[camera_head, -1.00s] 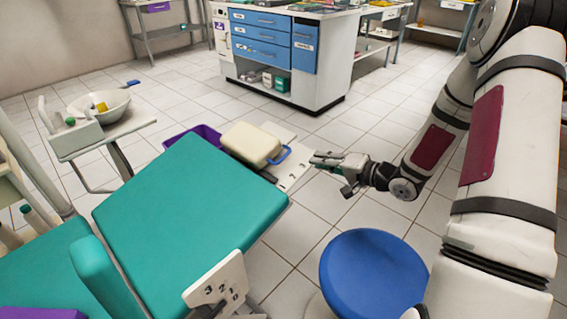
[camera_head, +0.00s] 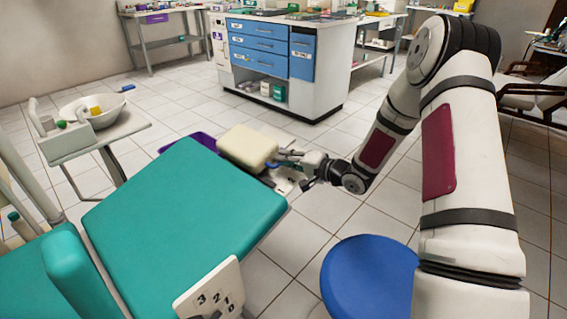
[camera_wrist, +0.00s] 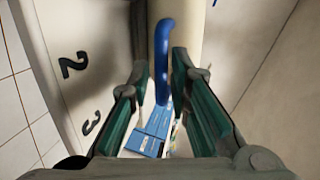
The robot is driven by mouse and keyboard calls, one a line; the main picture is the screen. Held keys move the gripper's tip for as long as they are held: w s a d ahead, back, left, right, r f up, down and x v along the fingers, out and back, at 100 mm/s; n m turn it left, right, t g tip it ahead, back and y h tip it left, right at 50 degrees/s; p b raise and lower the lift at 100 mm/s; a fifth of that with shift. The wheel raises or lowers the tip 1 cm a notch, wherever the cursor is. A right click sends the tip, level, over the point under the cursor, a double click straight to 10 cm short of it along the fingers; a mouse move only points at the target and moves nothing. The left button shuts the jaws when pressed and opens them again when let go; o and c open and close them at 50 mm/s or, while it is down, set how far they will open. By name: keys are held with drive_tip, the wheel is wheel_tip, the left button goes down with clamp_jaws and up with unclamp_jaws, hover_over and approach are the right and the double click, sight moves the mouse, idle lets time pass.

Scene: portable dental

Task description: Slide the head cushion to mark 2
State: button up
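The head cushion (camera_head: 247,147) is a cream block at the far end of the teal chair. It also shows at the top of the wrist view (camera_wrist: 196,22). Its blue handle (camera_wrist: 164,50) runs between the two fingers of my gripper (camera_wrist: 163,88), which are open with a gap on each side. In the head view my gripper (camera_head: 285,160) is at the cushion's right side and partly hides the handle. A pale plate (camera_wrist: 75,92) left of the cushion in the wrist view carries a black mark 2 (camera_wrist: 72,64) and a mark 3 (camera_wrist: 90,122).
The teal chair back (camera_head: 185,210) fills the left middle. Another numbered plate (camera_head: 209,294) is on its near side. A blue stool (camera_head: 368,280) stands below my arm. A purple bin (camera_head: 203,140) is behind the chair. A blue-drawered cabinet (camera_head: 275,60) stands behind; floor between is clear.

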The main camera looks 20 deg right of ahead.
drive_tip(key=shift+w+a, duration=0.3)
drive_tip(key=shift+w, duration=0.1)
clamp_jaws()
drive_tip(key=d+p, duration=0.1)
drive_tip(key=w+d+r+p, duration=0.1)
drive_tip(key=d, duration=0.1)
drive_tip(key=w+d+p, duration=0.1)
drive_tip(key=shift+w+d+r, duration=0.15)
drive_tip(key=shift+w, duration=0.05)
unclamp_jaws()
